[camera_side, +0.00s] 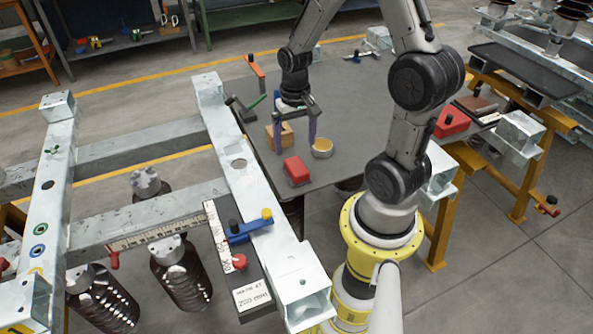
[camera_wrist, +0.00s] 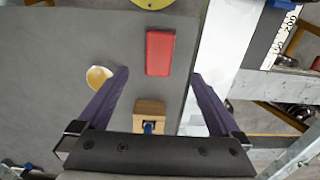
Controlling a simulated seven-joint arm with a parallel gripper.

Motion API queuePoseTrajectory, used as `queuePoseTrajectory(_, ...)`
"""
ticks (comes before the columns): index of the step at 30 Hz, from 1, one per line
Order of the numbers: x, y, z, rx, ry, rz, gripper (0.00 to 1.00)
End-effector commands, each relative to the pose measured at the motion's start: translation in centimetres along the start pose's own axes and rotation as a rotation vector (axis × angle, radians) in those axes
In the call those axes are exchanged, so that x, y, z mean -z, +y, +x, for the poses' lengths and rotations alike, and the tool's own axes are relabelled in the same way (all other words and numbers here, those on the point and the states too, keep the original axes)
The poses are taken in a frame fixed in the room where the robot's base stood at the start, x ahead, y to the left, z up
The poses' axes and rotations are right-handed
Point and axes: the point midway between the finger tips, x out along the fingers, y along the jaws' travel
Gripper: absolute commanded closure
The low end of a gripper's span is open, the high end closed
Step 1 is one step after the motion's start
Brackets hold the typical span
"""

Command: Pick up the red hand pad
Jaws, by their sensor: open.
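The red hand pad (camera_side: 297,170) is a small red block lying on the dark grey table (camera_side: 335,110), near its front left edge. In the wrist view the red pad (camera_wrist: 160,53) lies beyond the fingertips, between their lines, on the grey surface. My gripper (camera_side: 294,140) points down above the table, just behind the pad in the side view. Its two purple fingers are spread and empty, and they show in the wrist view (camera_wrist: 160,75). The fingers look apart from the pad; their exact height above the table is hard to tell.
A wooden block (camera_side: 285,136) and a yellow-topped round roll (camera_side: 322,148) stand close to the fingers. A larger red box (camera_side: 452,121) is at the right. The galvanized steel frame (camera_side: 240,165) borders the table at left. Bare table lies right of the roll.

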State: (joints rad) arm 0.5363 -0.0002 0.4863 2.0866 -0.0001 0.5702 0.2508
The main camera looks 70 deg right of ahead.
Motion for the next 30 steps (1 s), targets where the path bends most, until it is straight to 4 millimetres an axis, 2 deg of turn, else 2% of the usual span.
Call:
queuePoseTrajectory(3, -0.1, 0.0, 2.1, -0.001, -0.005, -0.001, 0.00)
queuePoseTrajectory(11, -0.1, 0.0, 3.9, 0.000, 0.000, -0.002, 0.00)
queuePoseTrajectory(21, -0.3, 0.2, 8.3, 0.000, -0.002, -0.002, 0.00)
queuePoseTrajectory(30, -0.3, 0.2, 8.8, 0.000, 0.002, -0.002, 0.00)
